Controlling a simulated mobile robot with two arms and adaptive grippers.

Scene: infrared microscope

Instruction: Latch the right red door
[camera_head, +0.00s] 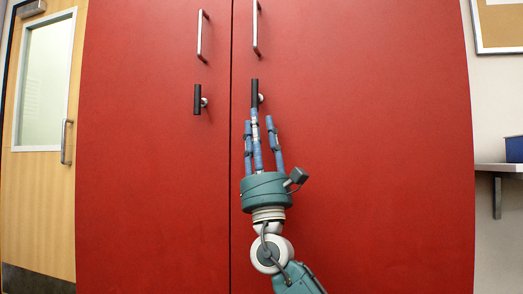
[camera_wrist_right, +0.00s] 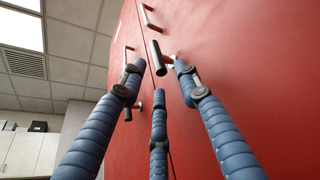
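The right red door (camera_head: 370,150) fills the middle right of the head view and looks shut, level with the left red door (camera_head: 150,170). Its black latch lever (camera_head: 255,92) stands upright near the seam, below a silver pull handle (camera_head: 256,28). My right gripper (camera_head: 258,118) points up at the door just below the latch, its three blue fingers spread. In the right wrist view the latch lever (camera_wrist_right: 158,58) shows beyond the gap between the open fingertips (camera_wrist_right: 157,76). No finger is seen closed on it; contact cannot be told. My left gripper is not in view.
The left red door carries its own black latch (camera_head: 197,99) and pull handle (camera_head: 202,36). A wooden door (camera_head: 42,190) stands at far left. A shelf (camera_head: 500,168) with a blue box (camera_head: 514,149) is at far right.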

